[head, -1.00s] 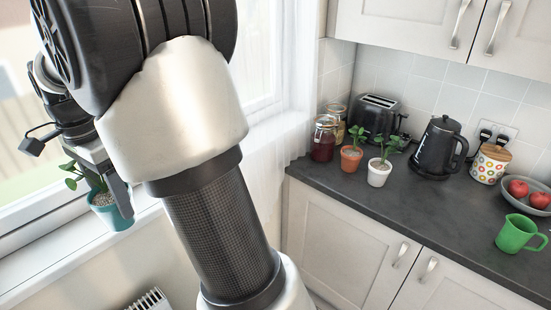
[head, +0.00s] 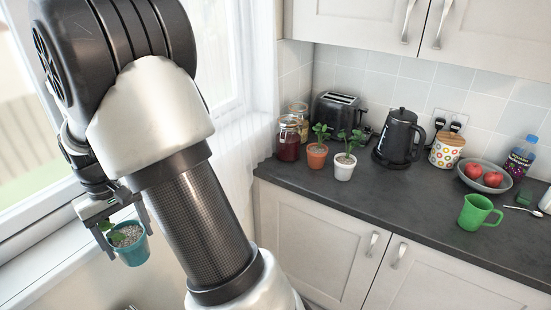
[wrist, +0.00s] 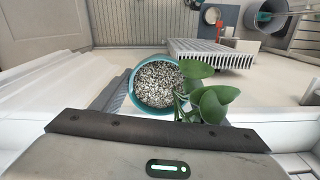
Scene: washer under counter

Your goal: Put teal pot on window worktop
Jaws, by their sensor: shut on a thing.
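The teal pot (head: 133,249) holds pale gravel and a small green plant. My gripper (head: 128,228) is shut on the teal pot and holds it in the air in front of the window sill, left of my arm in the head view. In the wrist view the teal pot (wrist: 131,97) is seen from above, with its leaves to the right. The window worktop is the dark counter (head: 328,205) at the right, which runs from the window corner along the tiled wall. The pot is well apart from it.
On the worktop stand an orange pot (head: 316,156), a white pot (head: 344,168), jars (head: 289,140), a toaster (head: 338,113), a black kettle (head: 399,140), a canister (head: 446,151), a fruit bowl (head: 484,182) and a green jug (head: 477,212). Its front left part is bare.

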